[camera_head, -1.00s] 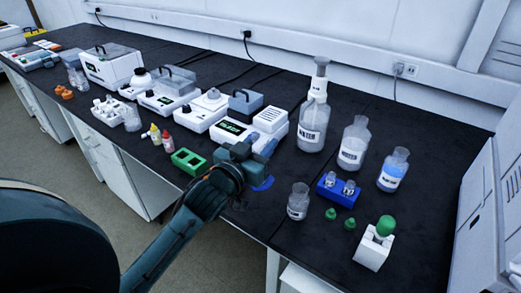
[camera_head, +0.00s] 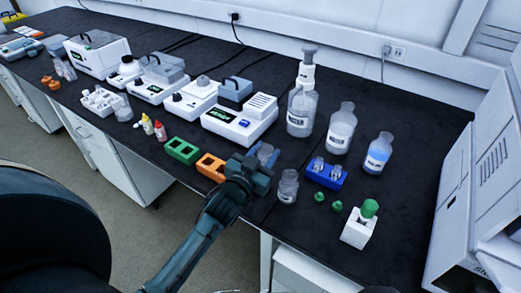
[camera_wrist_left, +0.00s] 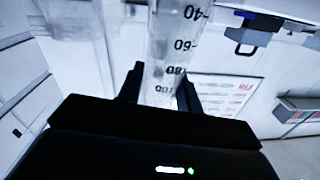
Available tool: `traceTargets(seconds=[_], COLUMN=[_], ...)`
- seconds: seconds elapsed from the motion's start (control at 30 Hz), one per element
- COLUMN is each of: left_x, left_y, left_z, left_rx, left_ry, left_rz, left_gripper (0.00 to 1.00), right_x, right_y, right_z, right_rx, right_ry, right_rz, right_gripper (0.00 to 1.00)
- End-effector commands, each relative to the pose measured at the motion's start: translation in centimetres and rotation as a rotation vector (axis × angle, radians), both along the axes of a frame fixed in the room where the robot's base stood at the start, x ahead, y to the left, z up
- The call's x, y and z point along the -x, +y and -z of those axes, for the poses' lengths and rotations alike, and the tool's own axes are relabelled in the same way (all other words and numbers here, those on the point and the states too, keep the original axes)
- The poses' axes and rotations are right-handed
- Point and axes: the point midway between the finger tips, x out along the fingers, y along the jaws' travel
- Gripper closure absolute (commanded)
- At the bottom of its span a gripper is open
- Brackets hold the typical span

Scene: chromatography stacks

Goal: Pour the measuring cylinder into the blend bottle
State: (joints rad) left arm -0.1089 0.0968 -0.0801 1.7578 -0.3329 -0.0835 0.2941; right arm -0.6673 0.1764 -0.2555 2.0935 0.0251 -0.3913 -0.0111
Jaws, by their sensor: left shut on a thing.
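My left gripper (camera_head: 264,162) is shut on the clear measuring cylinder (camera_wrist_left: 172,45), over the bench's front part. In the left wrist view the cylinder stands between the two dark fingers, with black marks 40, 60 and 80 showing. In the head view the gripper mostly hides it, so its tilt and fill are unclear. A small open clear bottle (camera_head: 288,187) stands upright just right of the gripper. It may be the blend bottle; its label is unreadable. A blurred clear vessel (camera_wrist_left: 75,20) shows left of the cylinder in the wrist view. My right gripper is not in view.
An orange rack (camera_head: 210,166) and green rack (camera_head: 183,151) lie left of the gripper. A blue vial rack (camera_head: 326,174), green caps (camera_head: 319,196) and white holder (camera_head: 358,230) are to the right. Large bottles (camera_head: 301,110) and a white scale (camera_head: 238,120) stand behind.

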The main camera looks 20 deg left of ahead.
Motion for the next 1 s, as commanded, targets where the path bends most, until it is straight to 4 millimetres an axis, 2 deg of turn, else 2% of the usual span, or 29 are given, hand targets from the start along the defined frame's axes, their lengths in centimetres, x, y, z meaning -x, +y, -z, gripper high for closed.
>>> traceTargets(seconds=[0.4,0.63,1.0], left_x=[0.0,0.0,0.0], left_y=[-2.3,-2.2,-3.1], left_z=[-0.1,-0.4,-0.2], left_rx=[-0.255,-0.253,-0.338], left_ry=[-0.005,-0.002,-0.004], left_rz=[0.0,-0.001,0.0], left_gripper=[1.0,1.0,1.0], right_x=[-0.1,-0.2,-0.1], right_y=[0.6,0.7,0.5], right_z=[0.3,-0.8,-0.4], right_rx=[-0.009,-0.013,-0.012], right_ry=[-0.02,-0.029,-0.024], right_rz=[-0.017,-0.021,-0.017], right_gripper=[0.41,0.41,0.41])
